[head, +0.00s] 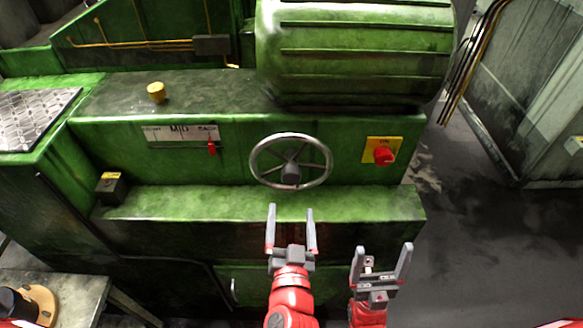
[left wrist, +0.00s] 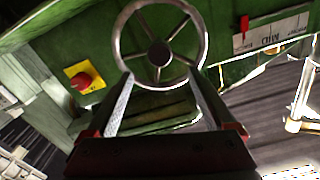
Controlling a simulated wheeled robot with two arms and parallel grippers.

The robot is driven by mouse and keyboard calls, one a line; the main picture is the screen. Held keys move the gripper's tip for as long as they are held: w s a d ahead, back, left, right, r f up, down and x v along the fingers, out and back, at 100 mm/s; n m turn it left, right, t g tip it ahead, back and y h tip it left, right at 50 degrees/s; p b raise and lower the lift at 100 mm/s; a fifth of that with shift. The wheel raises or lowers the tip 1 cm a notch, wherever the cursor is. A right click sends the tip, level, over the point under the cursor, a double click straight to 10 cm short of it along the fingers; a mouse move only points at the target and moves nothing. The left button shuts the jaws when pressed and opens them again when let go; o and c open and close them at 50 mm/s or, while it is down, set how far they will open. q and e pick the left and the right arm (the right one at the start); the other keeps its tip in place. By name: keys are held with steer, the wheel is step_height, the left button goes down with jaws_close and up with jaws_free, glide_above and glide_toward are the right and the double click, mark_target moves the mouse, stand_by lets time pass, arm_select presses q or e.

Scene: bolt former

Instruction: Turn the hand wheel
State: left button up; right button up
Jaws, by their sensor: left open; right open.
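The hand wheel (head: 322,180) is a round metal rim with spokes and a dark hub, mounted on the front of the green machine. My left gripper (head: 291,212) is open and empty, in front of and below the wheel in the head view. In the left wrist view the wheel (left wrist: 206,45) shows beyond the fingertips of the left gripper (left wrist: 160,78), with the lower rim between them in the picture. I cannot tell whether a finger touches the rim. My right gripper (head: 382,254) is open and empty, lower and to the right of the left one.
A red knob (head: 384,156) on a yellow plate is right of the wheel. A red lever (head: 211,148) on a white scale plate is left of it. A green ledge (head: 170,204) juts out below the wheel. Open floor (head: 490,240) lies right of the machine.

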mark_target(291, 168)
arm_select(q)
steer(key=w+b, duration=0.4)
steer(key=w, duration=0.2)
steer(key=shift+w+a+f+b, duration=0.1)
steer(key=shift+w+f+b, duration=0.05)
steer(key=shift+w+b, duration=0.25)
steer(key=shift+w+r+p, duration=0.2)
steer(key=shift+w+p, duration=0.25)
steer(key=shift+w, duration=0.1)
steer(key=shift+w+r+p, duration=0.2)
steer(key=shift+w+p, duration=0.25)
steer(key=shift+w, duration=0.05)
steer(key=w+p, duration=0.1)
steer(key=w, duration=0.4)
steer(key=shift+w+f, duration=0.1)
steer(key=shift+w, duration=0.05)
steer(key=shift+w+f+p, duration=0.1)
steer(key=shift+w+p, duration=0.2)
steer(key=shift+w, duration=0.1)
jaws_close()
